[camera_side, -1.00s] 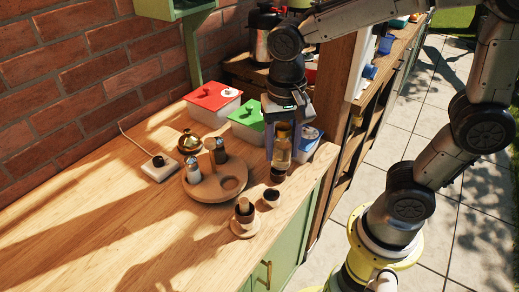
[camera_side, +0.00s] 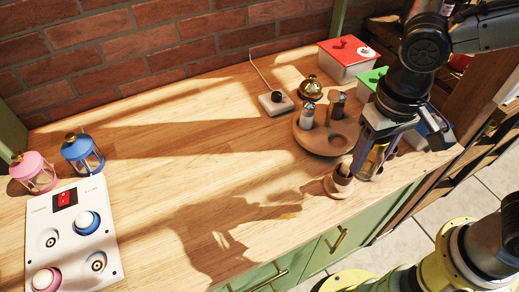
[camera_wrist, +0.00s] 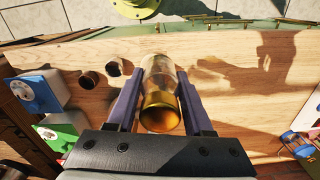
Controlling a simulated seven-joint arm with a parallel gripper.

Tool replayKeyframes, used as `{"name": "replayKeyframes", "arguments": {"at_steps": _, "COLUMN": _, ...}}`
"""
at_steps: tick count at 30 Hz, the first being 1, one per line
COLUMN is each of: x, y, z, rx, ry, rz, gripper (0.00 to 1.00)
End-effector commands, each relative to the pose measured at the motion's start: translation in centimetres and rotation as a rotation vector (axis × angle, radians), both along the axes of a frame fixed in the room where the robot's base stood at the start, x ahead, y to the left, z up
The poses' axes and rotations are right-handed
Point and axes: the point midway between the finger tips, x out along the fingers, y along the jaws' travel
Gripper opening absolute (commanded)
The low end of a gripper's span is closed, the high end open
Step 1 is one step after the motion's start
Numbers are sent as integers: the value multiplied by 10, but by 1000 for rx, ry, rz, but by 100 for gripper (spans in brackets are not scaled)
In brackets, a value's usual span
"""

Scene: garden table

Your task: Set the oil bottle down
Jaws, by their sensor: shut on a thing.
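The oil bottle, clear with golden oil, is between the fingers of my gripper (camera_side: 374,150). In the side view the bottle (camera_side: 368,160) is in front of the right side of the round wooden holder (camera_side: 305,143), close to a small wooden cup (camera_side: 341,182). In the wrist view the bottle (camera_wrist: 160,78) lies between both fingers of my gripper (camera_wrist: 160,92), over the bare wooden top (camera_wrist: 235,85). The holder carries two shakers (camera_side: 307,116) and has an empty round recess. I cannot tell whether the bottle's base touches the table.
A brass bell (camera_side: 311,89) and a small socket (camera_side: 276,103) stand behind the holder. Red-lidded (camera_side: 347,50) and green-lidded (camera_side: 372,80) boxes stand at the back right. Lanterns (camera_side: 82,152) and a white switch panel (camera_side: 75,235) are far left. The table's middle is clear.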

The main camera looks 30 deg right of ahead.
Motion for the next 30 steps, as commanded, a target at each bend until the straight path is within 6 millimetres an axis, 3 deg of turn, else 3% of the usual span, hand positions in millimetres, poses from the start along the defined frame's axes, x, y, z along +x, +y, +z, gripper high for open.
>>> {"name": "replayKeyframes", "arguments": {"at_steps": 13, "x": 73, "y": 53, "z": -43, "rx": -2, "ry": 3, "rz": 1, "gripper": 0}}
{"name": "replayKeyframes", "arguments": {"at_steps": 18, "x": 92, "y": 66, "z": -73, "rx": -2, "ry": 3, "rz": 1, "gripper": 0}}
{"name": "replayKeyframes", "arguments": {"at_steps": 30, "x": 111, "y": 79, "z": -102, "rx": -2, "ry": 2, "rz": 0, "gripper": 0}}
